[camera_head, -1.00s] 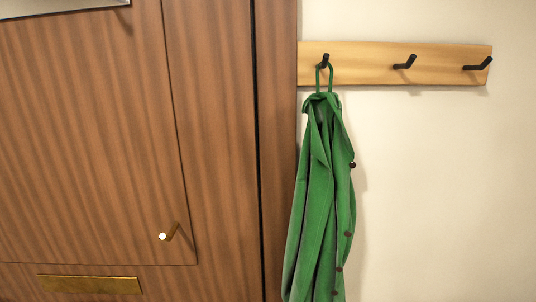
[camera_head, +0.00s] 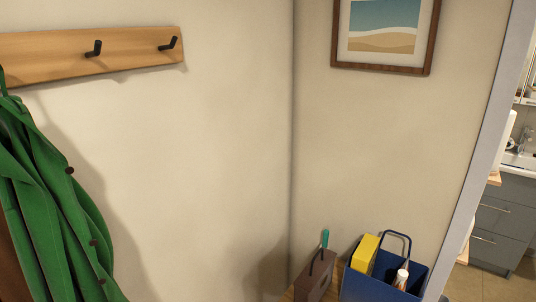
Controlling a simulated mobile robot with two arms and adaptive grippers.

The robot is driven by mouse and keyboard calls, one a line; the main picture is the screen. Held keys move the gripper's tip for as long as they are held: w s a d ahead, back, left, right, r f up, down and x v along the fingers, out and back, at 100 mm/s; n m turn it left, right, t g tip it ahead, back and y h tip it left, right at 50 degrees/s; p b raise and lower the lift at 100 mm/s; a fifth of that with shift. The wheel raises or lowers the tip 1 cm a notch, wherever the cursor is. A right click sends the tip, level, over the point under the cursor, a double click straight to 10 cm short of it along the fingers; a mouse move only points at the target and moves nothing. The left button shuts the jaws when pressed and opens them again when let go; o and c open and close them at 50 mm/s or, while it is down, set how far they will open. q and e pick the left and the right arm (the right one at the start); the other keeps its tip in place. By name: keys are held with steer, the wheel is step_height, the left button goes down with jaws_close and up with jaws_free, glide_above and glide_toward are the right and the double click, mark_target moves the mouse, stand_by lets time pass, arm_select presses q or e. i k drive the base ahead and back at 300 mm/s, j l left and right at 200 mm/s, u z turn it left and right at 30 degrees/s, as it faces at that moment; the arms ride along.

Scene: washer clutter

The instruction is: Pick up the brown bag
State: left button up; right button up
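A small brown boxy item (camera_head: 314,278) stands in the lower middle, near the room corner. A thin dark loop like a handle shows on it, and its lower part is cut off by the frame edge. It may be the brown bag, but I cannot tell for sure. A teal-handled object (camera_head: 325,239) sticks up at its top; whether it is inside or behind is unclear. Neither of my grippers is in view.
A blue caddy (camera_head: 372,285) with a yellow item (camera_head: 364,253) and a white bottle (camera_head: 400,279) stands right of the brown item. A green coat (camera_head: 45,205) hangs at left from the hook rail (camera_head: 130,50). A doorway to a kitchen opens at right.

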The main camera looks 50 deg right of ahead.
mark_target(312, 284)
steer(key=z, duration=1.15)
steer(key=j+z, duration=0.15)
steer(key=z, duration=0.3)
steer(key=k+j+z, duration=0.1)
steer(key=z, duration=0.4)
